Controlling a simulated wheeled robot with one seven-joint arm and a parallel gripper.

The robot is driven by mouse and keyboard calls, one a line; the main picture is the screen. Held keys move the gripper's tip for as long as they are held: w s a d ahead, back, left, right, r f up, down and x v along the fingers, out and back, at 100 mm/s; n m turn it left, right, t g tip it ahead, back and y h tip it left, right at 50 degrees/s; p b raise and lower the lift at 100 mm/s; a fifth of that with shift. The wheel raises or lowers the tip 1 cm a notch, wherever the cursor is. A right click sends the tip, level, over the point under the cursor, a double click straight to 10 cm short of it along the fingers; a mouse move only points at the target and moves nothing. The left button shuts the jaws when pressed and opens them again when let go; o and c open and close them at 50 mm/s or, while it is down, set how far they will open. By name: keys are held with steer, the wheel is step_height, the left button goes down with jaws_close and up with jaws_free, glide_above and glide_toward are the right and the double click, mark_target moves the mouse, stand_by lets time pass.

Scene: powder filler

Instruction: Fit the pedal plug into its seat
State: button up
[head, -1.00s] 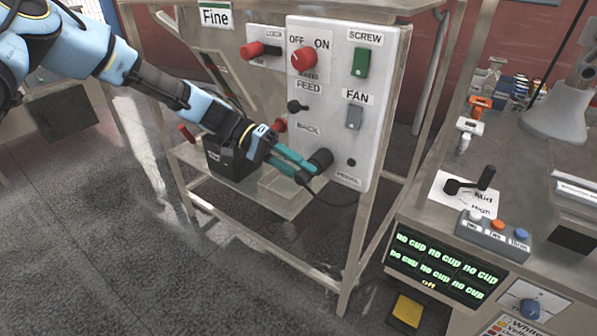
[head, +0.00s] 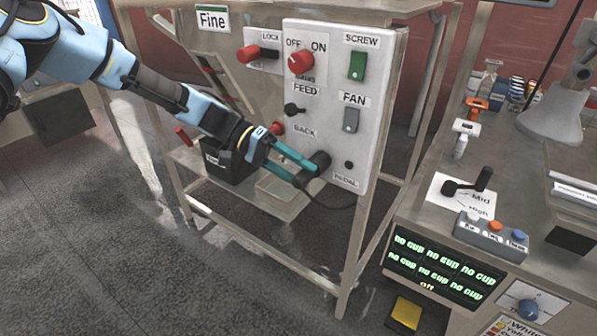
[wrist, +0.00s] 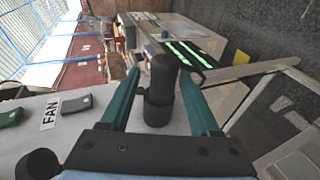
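The pedal plug, a black stepped cylinder (head: 320,159), is at the lower left of the white control panel (head: 372,140), left of the PEDAL label. A dark cable runs from near it to the right. In the wrist view the plug (wrist: 161,85) stands between my two teal fingers, with a gap visible on each side. My gripper (head: 308,172) is open around the plug, its fingers reaching toward the panel.
The panel also carries a red OFF/ON knob (head: 301,62), a green SCREW switch (head: 357,66), a grey FAN switch (head: 351,119) and a black FEED/BACK lever (head: 294,109). A metal frame surrounds it. A counter with a cup display (head: 437,268) stands at the right.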

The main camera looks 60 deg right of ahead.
steer(key=shift+o, duration=0.4)
steer(key=shift+w, duration=0.1)
steer(key=b+v, duration=0.1)
steer(key=v, duration=0.9)
steer(key=shift+w+r, duration=0.2)
steer(key=shift+w, duration=0.1)
